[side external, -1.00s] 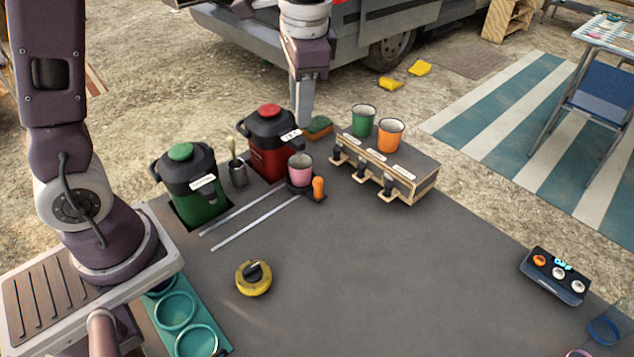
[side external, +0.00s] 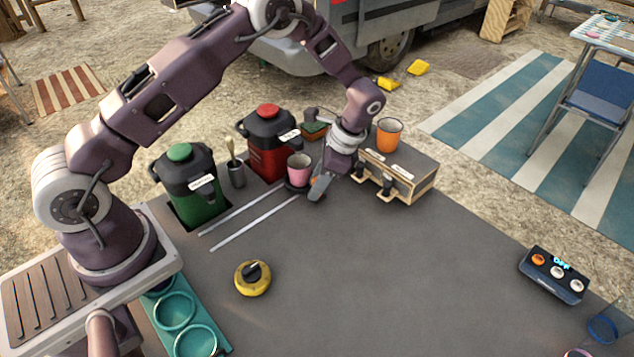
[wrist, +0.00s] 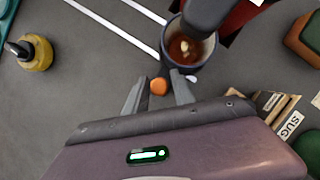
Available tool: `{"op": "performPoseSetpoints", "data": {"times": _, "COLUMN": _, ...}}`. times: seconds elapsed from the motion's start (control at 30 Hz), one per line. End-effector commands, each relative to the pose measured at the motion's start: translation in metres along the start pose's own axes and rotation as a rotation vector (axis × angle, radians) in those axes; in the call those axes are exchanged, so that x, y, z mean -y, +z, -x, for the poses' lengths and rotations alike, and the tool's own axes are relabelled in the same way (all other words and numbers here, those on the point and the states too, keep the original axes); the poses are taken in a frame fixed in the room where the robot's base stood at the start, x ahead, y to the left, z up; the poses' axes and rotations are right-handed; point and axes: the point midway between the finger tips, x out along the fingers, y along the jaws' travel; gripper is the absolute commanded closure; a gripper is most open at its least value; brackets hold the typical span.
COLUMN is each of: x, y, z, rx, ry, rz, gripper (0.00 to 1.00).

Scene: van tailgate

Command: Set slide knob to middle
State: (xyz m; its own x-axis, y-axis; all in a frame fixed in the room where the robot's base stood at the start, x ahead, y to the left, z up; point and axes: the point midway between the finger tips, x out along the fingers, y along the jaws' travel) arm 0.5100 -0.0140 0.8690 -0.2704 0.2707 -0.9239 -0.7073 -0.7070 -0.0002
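The orange slide knob (wrist: 159,86) sits beside the pink mug (side external: 299,167), at the right end of two pale rails (side external: 254,222). In the side view my gripper (side external: 321,188) is lowered there and hides most of the knob. In the wrist view my gripper (wrist: 158,92) is open, with one finger on each side of the knob and small gaps showing. I cannot tell how deep the fingers reach around it. The mug (wrist: 187,50) holds something brown and stands just beyond the knob, partly under a dark spout.
A red-lidded dispenser (side external: 267,143) stands behind the mug, a green one (side external: 187,184) to the left. A wooden rack (side external: 412,180) with an orange cup (side external: 389,134) is close right of my gripper. A yellow dial (side external: 252,279) stands in front.

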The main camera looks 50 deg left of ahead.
Motion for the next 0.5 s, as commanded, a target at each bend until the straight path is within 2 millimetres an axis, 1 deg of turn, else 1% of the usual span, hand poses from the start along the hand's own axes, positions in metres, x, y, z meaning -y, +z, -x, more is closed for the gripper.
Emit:
{"op": "performPoseSetpoints", "data": {"times": 0.07, "x": 0.0000, "y": 0.0001, "z": 0.0002, "rx": 0.000, "ry": 0.000, "rz": 0.000, "gripper": 0.70}}
{"op": "performPoseSetpoints", "data": {"times": 0.1, "x": 0.0000, "y": 0.0001, "z": 0.0003, "rx": 0.000, "ry": 0.000, "rz": 0.000, "gripper": 0.72}}
{"op": "performPoseSetpoints", "data": {"times": 0.23, "x": -0.0001, "y": 0.0001, "z": 0.0005, "rx": 0.000, "ry": 0.000, "rz": 0.000, "gripper": 0.97}}
{"op": "performPoseSetpoints", "data": {"times": 0.27, "x": -0.0001, "y": 0.0001, "z": 0.0006, "rx": 0.000, "ry": 0.000, "rz": 0.000, "gripper": 1.00}}
{"op": "performPoseSetpoints", "data": {"times": 0.5, "x": -0.0001, "y": 0.0001, "z": 0.0009, "rx": 0.000, "ry": 0.000, "rz": 0.000, "gripper": 1.00}}
